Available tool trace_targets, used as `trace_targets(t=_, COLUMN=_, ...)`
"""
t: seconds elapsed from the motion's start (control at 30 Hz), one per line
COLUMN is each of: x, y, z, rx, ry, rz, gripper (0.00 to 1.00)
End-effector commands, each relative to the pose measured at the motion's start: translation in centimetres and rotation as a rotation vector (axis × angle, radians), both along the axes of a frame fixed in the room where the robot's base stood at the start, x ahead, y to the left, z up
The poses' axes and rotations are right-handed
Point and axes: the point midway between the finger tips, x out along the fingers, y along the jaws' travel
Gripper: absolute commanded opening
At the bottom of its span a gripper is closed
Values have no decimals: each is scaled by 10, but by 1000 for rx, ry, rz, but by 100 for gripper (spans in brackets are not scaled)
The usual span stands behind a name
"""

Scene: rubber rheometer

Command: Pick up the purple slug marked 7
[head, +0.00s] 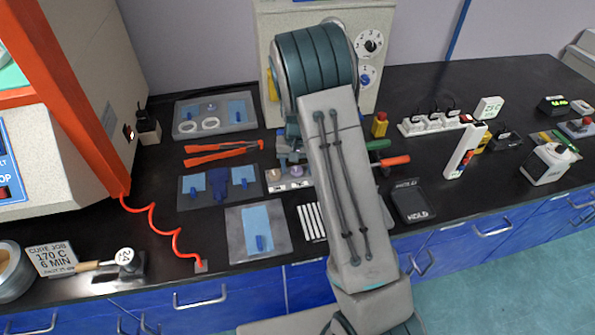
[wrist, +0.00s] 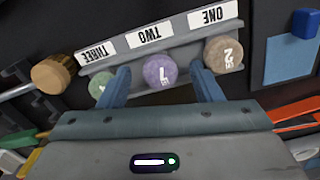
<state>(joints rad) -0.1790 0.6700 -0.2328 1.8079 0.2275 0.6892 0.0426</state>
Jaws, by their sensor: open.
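The purple slug marked 7 (wrist: 160,71) stands in the middle place of a grey rack (wrist: 184,41), by the label TWO. In the wrist view it lies between the two fingers of my gripper (wrist: 160,78), which is open, with a gap visible on each side. A tan slug marked 2 (wrist: 223,53) is by label ONE, close to one finger. A green slug (wrist: 102,85) by label THREE is partly hidden by the other finger. In the head view the purple slug (head: 296,171) and tan slug (head: 273,175) show beside my arm, which hides the rack's right end.
Orange tongs (head: 225,152) lie left of the rack. A grey tray (head: 215,117) and dark mats with blue pieces (head: 218,187) are nearby. A wooden-ended tool (wrist: 52,74) lies near the rack's THREE end.

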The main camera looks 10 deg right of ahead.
Motion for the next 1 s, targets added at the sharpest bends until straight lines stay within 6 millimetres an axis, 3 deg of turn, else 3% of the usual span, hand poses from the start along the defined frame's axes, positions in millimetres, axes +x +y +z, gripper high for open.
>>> trace_targets(t=0.07, x=0, y=0, z=0, rx=0, ry=0, rz=0, gripper=54)
trace_targets(t=0.2, x=0, y=0, z=0, rx=0, ry=0, rz=0, gripper=15)
trace_targets(t=0.23, x=0, y=0, z=0, rx=0, ry=0, rz=0, gripper=11)
trace_targets(t=0.67, x=0, y=0, z=7, rx=0, ry=-1, rz=1, gripper=11)
trace_targets(t=0.9, x=1, y=0, z=44, rx=0, ry=-7, rz=0, gripper=11)
trace_targets(t=1.0, x=-17, y=-17, z=54, rx=2, ry=-2, rz=-4, gripper=11)
